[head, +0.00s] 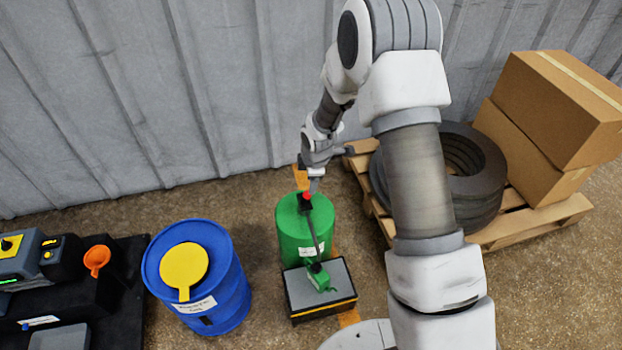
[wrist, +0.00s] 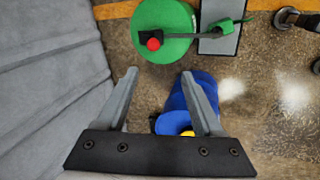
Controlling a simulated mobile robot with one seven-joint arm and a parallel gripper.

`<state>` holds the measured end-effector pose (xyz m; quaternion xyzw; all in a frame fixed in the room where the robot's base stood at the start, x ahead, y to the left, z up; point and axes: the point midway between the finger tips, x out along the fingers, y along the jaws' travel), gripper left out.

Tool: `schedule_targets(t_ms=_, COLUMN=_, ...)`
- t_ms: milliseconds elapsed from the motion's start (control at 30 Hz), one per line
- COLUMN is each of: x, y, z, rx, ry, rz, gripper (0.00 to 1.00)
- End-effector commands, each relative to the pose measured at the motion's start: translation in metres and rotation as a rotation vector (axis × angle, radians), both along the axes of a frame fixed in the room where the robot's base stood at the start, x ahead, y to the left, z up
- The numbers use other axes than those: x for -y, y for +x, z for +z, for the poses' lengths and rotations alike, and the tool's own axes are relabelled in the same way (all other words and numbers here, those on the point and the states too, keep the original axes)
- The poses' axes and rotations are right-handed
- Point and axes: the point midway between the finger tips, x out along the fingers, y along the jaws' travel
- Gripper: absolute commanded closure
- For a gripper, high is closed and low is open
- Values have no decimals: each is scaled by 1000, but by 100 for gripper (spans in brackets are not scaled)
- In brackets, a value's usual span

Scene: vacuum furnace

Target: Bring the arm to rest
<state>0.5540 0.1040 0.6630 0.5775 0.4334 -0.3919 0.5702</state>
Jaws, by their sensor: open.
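My arm (head: 415,180) reaches up and forward from the lower right of the head view and bends down toward the wall. My gripper (head: 312,188) hangs close above or behind the top of a green drum (head: 290,240); the exact gap is hard to tell there. In the wrist view my gripper (wrist: 160,85) has its two fingers wide apart with nothing between them. The green drum (wrist: 150,20) is ahead of the fingertips in that view, with a red knob (wrist: 153,44) on its top.
A blue drum (head: 225,290) with a yellow lid stands left of the green drum. A grey-topped box (head: 335,280) holds a green nozzle (head: 319,278). A pallet (head: 535,220) carries tyres (head: 470,165) and cartons (head: 550,110) at right. A corrugated wall (head: 190,90) stands behind.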

Motion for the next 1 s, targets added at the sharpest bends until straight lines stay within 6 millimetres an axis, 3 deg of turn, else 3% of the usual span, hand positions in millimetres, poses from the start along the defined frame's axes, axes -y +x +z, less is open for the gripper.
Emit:
schedule_targets(t_ms=400, x=0, y=0, z=0, rx=0, ry=0, rz=-1, gripper=31)
schedule_targets(t_ms=533, x=3, y=0, z=13, rx=7, ry=5, rz=-27, gripper=31)
schedule_targets(t_ms=667, x=13, y=-3, z=51, rx=21, ry=21, rz=-120, gripper=31)
schedule_targets(t_ms=767, x=26, y=-12, z=91, rx=33, ry=43, rz=-227, gripper=31)
schedule_targets(t_ms=1000, x=53, y=-49, z=178, rx=62, ry=112, rz=-495, gripper=31)
